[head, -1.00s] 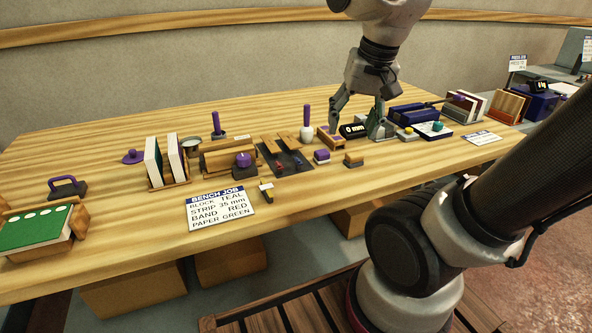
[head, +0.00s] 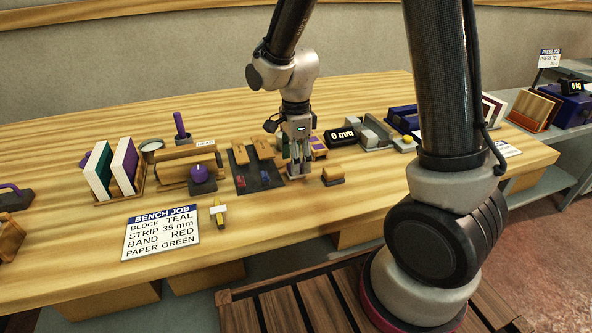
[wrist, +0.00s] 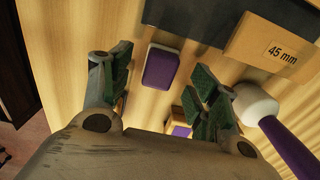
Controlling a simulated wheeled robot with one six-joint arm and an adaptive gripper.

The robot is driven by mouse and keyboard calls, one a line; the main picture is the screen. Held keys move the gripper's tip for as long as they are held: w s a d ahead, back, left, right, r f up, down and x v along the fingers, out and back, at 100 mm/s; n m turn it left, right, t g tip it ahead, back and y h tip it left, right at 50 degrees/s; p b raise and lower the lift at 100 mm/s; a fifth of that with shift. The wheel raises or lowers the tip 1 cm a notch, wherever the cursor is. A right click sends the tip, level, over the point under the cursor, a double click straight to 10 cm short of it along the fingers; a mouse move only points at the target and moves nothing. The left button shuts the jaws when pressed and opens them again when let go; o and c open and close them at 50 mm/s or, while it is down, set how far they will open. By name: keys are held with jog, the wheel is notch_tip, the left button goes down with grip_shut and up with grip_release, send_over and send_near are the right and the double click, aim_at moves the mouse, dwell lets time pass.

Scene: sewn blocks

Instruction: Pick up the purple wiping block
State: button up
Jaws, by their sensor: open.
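A purple block with a pale edge, which looks like the purple wiping block (wrist: 161,67), lies on the bench between and beyond my fingertips in the wrist view. In the head view my gripper hides most or all of it. My gripper (head: 299,172) points down just above the bench at that spot, and also shows in the wrist view (wrist: 162,78). Its green-padded fingers are apart with nothing held between them. Contact with the block cannot be seen.
A wooden block marked 45 mm (wrist: 270,45) and a white-headed tool with a purple handle (wrist: 256,103) are close by. A dark mat (head: 259,180) lies left of my gripper, a small wood-topped block (head: 333,175) right. The bench front is clear here.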

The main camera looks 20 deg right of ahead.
notch_tip(320, 180, down, 3)
jog(key=shift+r, duration=0.2)
jog(key=c, duration=1.1)
notch_tip(320, 180, up, 10)
jog(key=shift+r, duration=0.1)
jog(key=shift+c, duration=0.2)
jog(key=o, duration=0.4)
jog(key=shift+c, duration=1.3)
